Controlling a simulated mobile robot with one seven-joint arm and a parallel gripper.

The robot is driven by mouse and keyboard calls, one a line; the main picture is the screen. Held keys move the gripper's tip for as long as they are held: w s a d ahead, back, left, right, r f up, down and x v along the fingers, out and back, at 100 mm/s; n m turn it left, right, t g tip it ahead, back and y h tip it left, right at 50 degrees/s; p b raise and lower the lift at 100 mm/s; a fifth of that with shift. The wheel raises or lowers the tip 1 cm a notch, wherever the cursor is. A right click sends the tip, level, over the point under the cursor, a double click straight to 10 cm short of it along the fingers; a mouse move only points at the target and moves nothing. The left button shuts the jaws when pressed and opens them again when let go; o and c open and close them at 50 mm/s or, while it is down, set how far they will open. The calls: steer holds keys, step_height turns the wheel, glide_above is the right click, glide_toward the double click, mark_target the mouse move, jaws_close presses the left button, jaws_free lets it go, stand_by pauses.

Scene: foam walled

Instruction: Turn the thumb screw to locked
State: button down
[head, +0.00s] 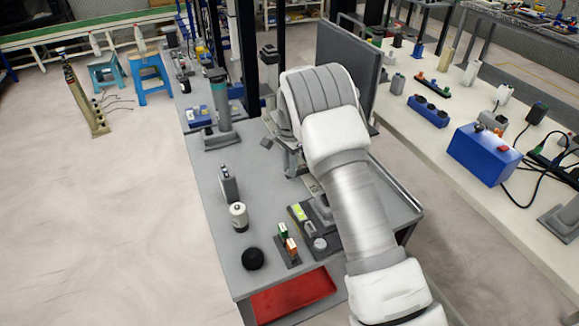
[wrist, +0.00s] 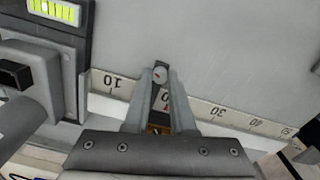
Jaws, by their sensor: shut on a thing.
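My gripper (wrist: 160,82) reaches up the middle of the wrist view, its two grey fingers close together. A dark narrow piece shows between the fingers below the head. I cannot read any locked or unlocked label. A pale scale strip (wrist: 237,119) with numbers runs behind the fingers. In the head view my arm hides the gripper and the screw.
A yellow-green display (wrist: 54,11) and a grey block sit left of the fingers in the wrist view. In the head view, the grey bench (head: 212,182) holds a white cylinder (head: 239,217), a black round piece (head: 253,258) and a red tray (head: 293,293). A dark upright panel (head: 347,65) stands behind my arm.

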steer(key=c, duration=0.8)
jaws_free()
steer(key=shift+o, duration=0.2)
step_height(320, 180, up, 18)
steer(key=p, duration=0.1)
steer(key=shift+f, duration=0.25)
